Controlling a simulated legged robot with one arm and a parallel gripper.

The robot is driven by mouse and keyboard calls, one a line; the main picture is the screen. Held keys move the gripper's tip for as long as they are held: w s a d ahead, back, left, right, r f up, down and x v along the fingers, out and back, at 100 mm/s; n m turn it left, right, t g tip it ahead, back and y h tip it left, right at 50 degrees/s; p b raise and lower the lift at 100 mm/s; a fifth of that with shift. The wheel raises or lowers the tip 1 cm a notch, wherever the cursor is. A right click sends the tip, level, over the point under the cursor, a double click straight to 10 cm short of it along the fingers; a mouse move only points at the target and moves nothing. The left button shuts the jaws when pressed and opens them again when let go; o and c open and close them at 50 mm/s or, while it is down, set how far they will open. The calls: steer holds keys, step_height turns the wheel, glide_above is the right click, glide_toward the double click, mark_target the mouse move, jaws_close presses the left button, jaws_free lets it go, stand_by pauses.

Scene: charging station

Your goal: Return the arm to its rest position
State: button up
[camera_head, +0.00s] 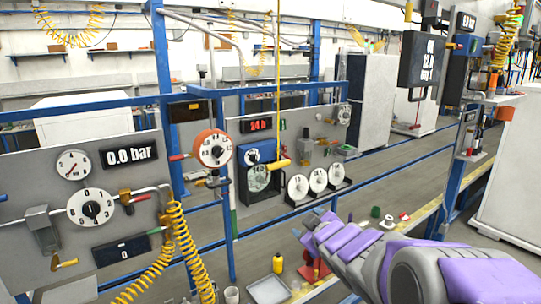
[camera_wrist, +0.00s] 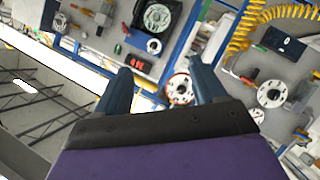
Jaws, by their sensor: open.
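My arm, purple and grey, reaches in from the lower right of the head view toward the middle. My gripper (camera_wrist: 160,90) shows in the wrist view with its two dark blue fingers spread wide apart and nothing held between them. In the head view the end of the arm is low, in front of and below the panels, and the fingers are hard to make out there. The wrist view is tilted and shows the panels beyond the fingertips.
A panel with a "0.0 bar" display (camera_head: 129,156) stands at left, with yellow coiled hoses (camera_head: 176,240) hanging beside it. A blue post (camera_head: 455,190) stands at right. A grey tray (camera_head: 268,290) lies low in front.

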steer(key=s+d+f+m+g+h+b, duration=0.2)
steer(key=s+d+f+m+g, duration=0.15)
steer(key=s+f, duration=0.5)
steer(key=s+d+f+m+g+h+b, duration=0.2)
steer(key=s+d+f+m+g, duration=0.3)
steer(key=s, duration=0.7)
steer(key=s+a+f+g+b, duration=0.1)
steer(key=s+a+f+g, duration=0.1)
steer(key=s, duration=0.6)
steer(key=s+a+f+m+g+b, duration=0.1)
steer(key=s+f+g, duration=0.1)
steer(key=s, duration=0.5)
steer(key=s+a+f+g+y+b, duration=0.1)
steer(key=s+a+f+g, duration=0.1)
steer(key=s, duration=0.6)
steer(key=shift+s+a+f+g, duration=0.3)
steer(key=shift+s+f+g, duration=0.05)
steer(key=shift+f, duration=0.25)
steer(key=shift+d+m, duration=0.25)
